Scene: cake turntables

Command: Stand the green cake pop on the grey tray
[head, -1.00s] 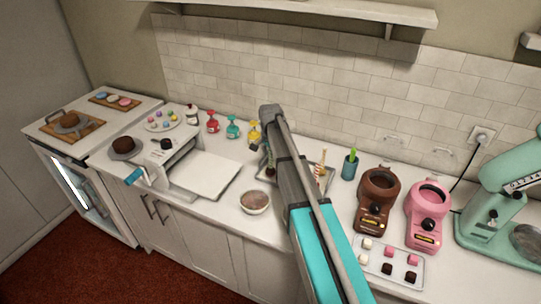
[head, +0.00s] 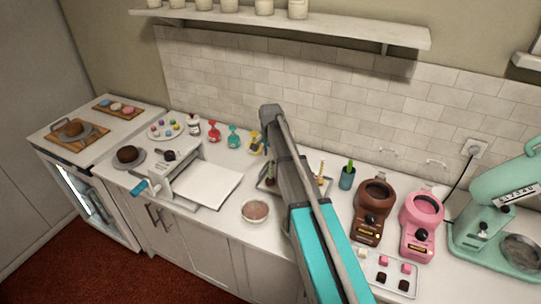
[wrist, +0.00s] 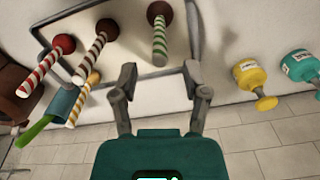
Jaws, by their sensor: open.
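In the wrist view the green cake pop (wrist: 159,30) has a brown ball and a green-and-white striped stick. It stands upright, ball down, inside the rim of the grey tray (wrist: 197,42), near the tray's right side in that view. My gripper (wrist: 159,80) is open, its fingers apart on either side of the stick's end, with no visible contact. In the head view part of the grey tray (head: 264,188) shows beside my arm, which hides much of it. My gripper is not clear there.
Red (wrist: 45,65), brown (wrist: 92,52) and orange-striped (wrist: 85,100) pops stand left of the green one in the wrist view. A teal cup (head: 347,178) and brown melter (head: 373,210) stand right of the tray. Bottles (head: 234,137) stand behind; a bowl (head: 255,211) is in front.

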